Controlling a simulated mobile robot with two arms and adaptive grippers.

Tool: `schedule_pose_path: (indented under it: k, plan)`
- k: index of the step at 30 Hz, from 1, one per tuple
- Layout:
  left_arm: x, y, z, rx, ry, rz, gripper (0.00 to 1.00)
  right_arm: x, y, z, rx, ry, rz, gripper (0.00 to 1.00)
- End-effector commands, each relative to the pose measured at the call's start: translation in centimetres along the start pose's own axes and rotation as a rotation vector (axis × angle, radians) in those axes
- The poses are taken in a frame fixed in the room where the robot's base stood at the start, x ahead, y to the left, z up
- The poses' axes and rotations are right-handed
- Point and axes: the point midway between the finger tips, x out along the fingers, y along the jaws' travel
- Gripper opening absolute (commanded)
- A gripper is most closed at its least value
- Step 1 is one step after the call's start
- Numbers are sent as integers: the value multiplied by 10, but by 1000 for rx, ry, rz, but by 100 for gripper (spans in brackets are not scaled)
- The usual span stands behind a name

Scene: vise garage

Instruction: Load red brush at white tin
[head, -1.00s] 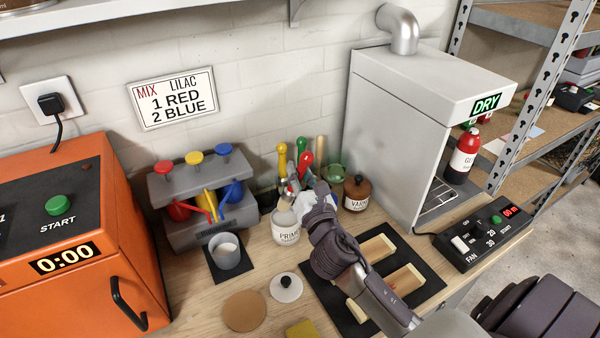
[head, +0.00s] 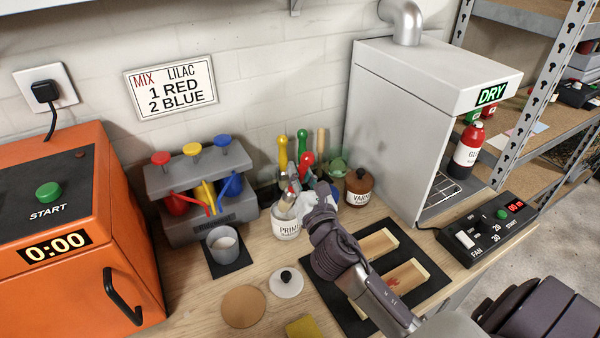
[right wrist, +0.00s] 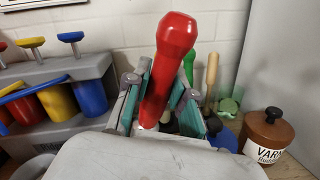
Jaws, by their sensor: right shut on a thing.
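My right gripper (head: 304,190) is shut on the red brush, whose red handle (head: 307,160) stands up, slightly tilted, from between the fingers. The handle fills the middle of the right wrist view (right wrist: 172,65), with a finger on each side. In the head view the brush's lower end is at the mouth of the white tin (head: 286,230), labelled PRIMER. The gripper partly covers the tin, and I cannot tell how deep the bristles are. My left gripper is not in view.
Yellow (head: 282,152) and green (head: 302,143) handles stand close behind the gripper. A brown varnish jar (head: 358,188) is on its right. A paint rack (head: 186,233) and grey cup (head: 223,247) are left. Wooden pieces (head: 377,246) lie on a black mat (head: 428,268) in front.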

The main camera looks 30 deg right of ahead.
Motion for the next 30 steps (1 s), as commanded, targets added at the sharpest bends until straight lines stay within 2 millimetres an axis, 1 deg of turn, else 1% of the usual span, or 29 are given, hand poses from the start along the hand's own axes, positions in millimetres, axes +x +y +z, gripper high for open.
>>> schedule_pose_path:
  k: [30]
  plan:
    - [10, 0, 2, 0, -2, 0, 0, -2, -4, -11, 0, 0, 0, 0]
